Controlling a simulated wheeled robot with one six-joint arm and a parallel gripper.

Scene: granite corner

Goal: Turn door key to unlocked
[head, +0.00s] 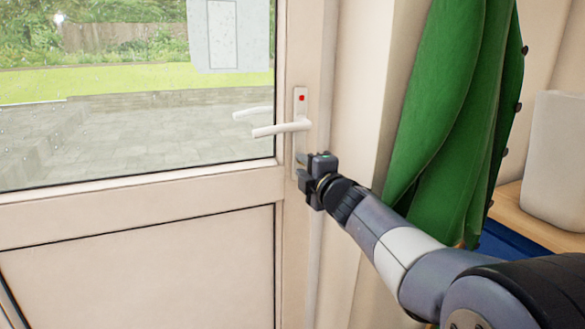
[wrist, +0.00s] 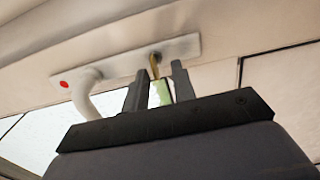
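The door's white lock plate (head: 300,110) carries a red dot near its top and a white lever handle (head: 282,129). In the wrist view the plate (wrist: 182,47) lies sideways, with the red dot at its left end. A brass key (wrist: 154,66) sticks out of the plate's other end. A pale green piece (wrist: 163,93), perhaps its tag, shows below it. My gripper (head: 302,167) is at the plate's lower end, below the handle. In the wrist view my gripper (wrist: 159,74) is open, its fingers on either side of the key with gaps showing. The head view hides the key.
The white door (head: 140,265) has a large glass pane showing a patio and lawn. A pale box (head: 557,160) stands on a wooden surface at the far right.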

